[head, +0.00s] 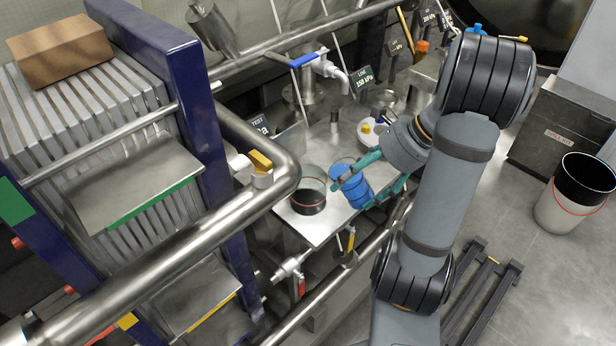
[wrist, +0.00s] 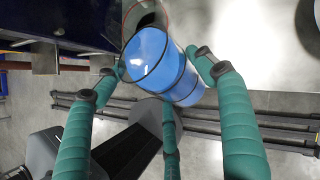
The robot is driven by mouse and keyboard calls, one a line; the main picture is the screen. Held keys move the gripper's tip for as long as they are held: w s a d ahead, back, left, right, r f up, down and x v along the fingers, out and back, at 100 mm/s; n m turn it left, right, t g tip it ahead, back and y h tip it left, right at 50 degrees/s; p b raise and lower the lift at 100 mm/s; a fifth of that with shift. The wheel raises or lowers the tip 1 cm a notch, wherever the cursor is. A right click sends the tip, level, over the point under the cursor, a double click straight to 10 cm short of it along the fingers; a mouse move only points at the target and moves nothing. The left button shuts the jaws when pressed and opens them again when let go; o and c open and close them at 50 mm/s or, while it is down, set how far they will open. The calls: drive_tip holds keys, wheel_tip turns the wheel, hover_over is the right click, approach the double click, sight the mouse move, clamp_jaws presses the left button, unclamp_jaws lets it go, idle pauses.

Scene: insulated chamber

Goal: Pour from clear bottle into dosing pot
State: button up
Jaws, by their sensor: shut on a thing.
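My gripper (head: 368,183) has teal fingers and is shut on a blue-looking cylindrical bottle (head: 352,188), which I take to be the clear bottle with blue contents. In the head view the bottle leans with its upper end to the upper left. The wrist view shows the bottle (wrist: 158,66) between the fingertips (wrist: 160,74). The likely dosing pot (head: 309,197), dark with a red ring and a clear upper rim, stands on the pale shelf just left of the bottle. In the wrist view the pot (wrist: 146,14) is partly hidden behind the bottle. I see no stream between them.
The pale shelf (head: 318,231) has a free front edge. A thick steel pipe (head: 215,222) runs left of the pot. A white round vessel with coloured caps (head: 372,130) stands behind the bottle. A white bucket (head: 573,207) stands on the floor at right.

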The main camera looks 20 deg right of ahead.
sight(360, 177)
drive_tip(key=shift+w+a+r+g+h, duration=0.1)
drive_tip(key=shift+a+r+g+h, duration=0.05)
drive_tip(key=shift+r+h, duration=0.25)
drive_tip(key=shift+w+a+r+g+h, duration=0.1)
drive_tip(key=shift+a+r+g+h, duration=0.05)
drive_tip(key=shift+r+h, duration=0.2)
drive_tip(key=shift+s+d+r+g+h, duration=0.15)
drive_tip(key=shift+r+g+h, duration=0.25)
drive_tip(key=shift+r+h, duration=0.35)
drive_tip(key=shift+d+f+g+h, duration=0.2)
drive_tip(key=shift+g+h, duration=0.1)
drive_tip(key=shift+h, duration=0.4)
drive_tip(key=shift+s+d+r+g+h, duration=0.2)
drive_tip(key=shift+r+g+h, duration=0.15)
drive_tip(key=shift+h, duration=0.45)
drive_tip(key=shift+f+g+h, duration=0.45)
drive_tip(key=shift+f+h, duration=0.35)
drive_tip(key=shift+f, duration=0.1)
idle(0.6)
drive_tip(key=shift+w+a+r, duration=0.15)
drive_tip(key=shift+r, duration=0.3)
drive_tip(key=shift+a+r+h, duration=0.15)
drive_tip(key=shift+r+h, duration=0.15)
drive_tip(key=shift+h, duration=0.1)
drive_tip(key=shift+w+a+r+g+h, duration=0.2)
drive_tip(key=shift+a+r+g+h, duration=0.15)
drive_tip(key=shift+r, duration=0.35)
